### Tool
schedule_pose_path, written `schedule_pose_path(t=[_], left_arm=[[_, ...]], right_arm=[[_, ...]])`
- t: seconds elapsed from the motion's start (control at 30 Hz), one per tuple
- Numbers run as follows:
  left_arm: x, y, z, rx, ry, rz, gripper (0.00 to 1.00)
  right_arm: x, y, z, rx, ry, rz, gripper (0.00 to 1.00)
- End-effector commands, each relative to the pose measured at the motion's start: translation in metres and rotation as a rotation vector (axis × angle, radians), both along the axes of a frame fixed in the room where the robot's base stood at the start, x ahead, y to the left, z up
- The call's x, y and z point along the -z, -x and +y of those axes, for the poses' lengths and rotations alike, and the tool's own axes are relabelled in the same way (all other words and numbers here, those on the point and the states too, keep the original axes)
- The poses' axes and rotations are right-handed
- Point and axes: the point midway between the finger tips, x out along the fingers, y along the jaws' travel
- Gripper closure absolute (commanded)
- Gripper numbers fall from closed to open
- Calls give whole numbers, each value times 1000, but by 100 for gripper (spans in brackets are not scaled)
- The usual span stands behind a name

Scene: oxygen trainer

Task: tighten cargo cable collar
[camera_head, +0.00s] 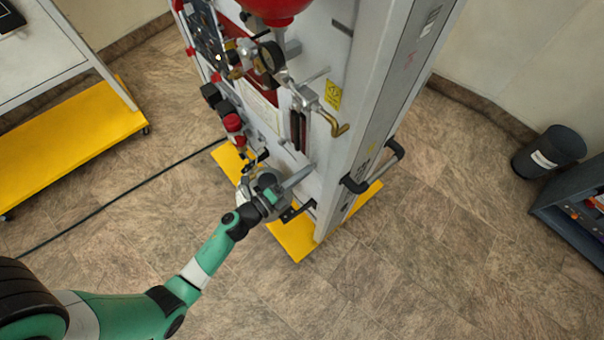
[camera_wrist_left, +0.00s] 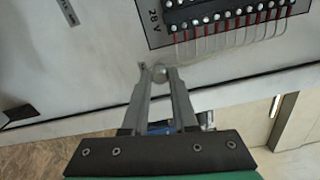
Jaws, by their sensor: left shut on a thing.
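My left arm reaches to the low front of the tall white trainer panel in the head view, and its left gripper (camera_head: 306,172) is at the panel face. In the left wrist view the gripper's two fingers (camera_wrist_left: 160,74) close on a small round grey piece, probably the cable collar (camera_wrist_left: 159,72), at the white panel (camera_wrist_left: 95,55). The fingertips hide much of the piece, so I cannot tell its threads or how tight it is. In the head view I cannot make out the collar. My right gripper is in neither view.
A black terminal strip marked 28 V (camera_wrist_left: 225,14) with red-sleeved wires is close above the fingers. The trainer stands on a yellow base (camera_head: 291,241). A brass-coloured hook (camera_head: 337,126) and black handle (camera_head: 375,170) stick out. A black cable (camera_head: 110,203) crosses the floor.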

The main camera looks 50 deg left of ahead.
Motion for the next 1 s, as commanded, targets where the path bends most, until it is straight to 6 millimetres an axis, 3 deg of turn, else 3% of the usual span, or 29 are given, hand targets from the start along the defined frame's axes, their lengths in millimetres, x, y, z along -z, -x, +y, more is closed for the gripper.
schedule_pose_path(t=[0.3,0.77,0.8,0.93,1.0], left_arm=[[0,0,0,0,-98,-2,100],[-1,0,0,0,-109,-2,100],[-1,0,0,0,-108,-2,66],[0,0,0,0,-108,-2,44],[0,0,0,0,-107,-1,44]], right_arm=[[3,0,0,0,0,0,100],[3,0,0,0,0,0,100],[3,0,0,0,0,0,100],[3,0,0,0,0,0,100],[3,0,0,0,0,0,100]])
